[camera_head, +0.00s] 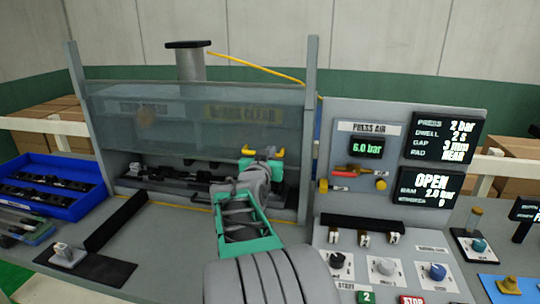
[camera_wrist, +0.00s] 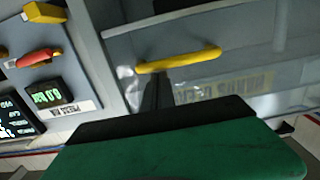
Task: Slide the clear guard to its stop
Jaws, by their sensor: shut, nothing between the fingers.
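The clear guard (camera_head: 180,128) is a see-through panel between two grey posts at the front of the press, and a sign reading "HANDS CLEAR" shows through it. Its yellow handle (camera_head: 278,152) is low on the right part of the panel. My gripper (camera_head: 252,165) is at the handle, with its fingers shut and empty. In the wrist view the dark fingertips (camera_wrist: 156,88) point at the left part of the yellow handle (camera_wrist: 185,62). I cannot tell whether they touch it. The guard's stop cannot be made out.
A control panel (camera_head: 345,115) with displays and knobs stands just right of the press. A blue tray (camera_head: 75,207) of dark clips sits at the left. A black fixture (camera_head: 100,268) lies on the bench front left. Dark parts lie behind the guard's lower part.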

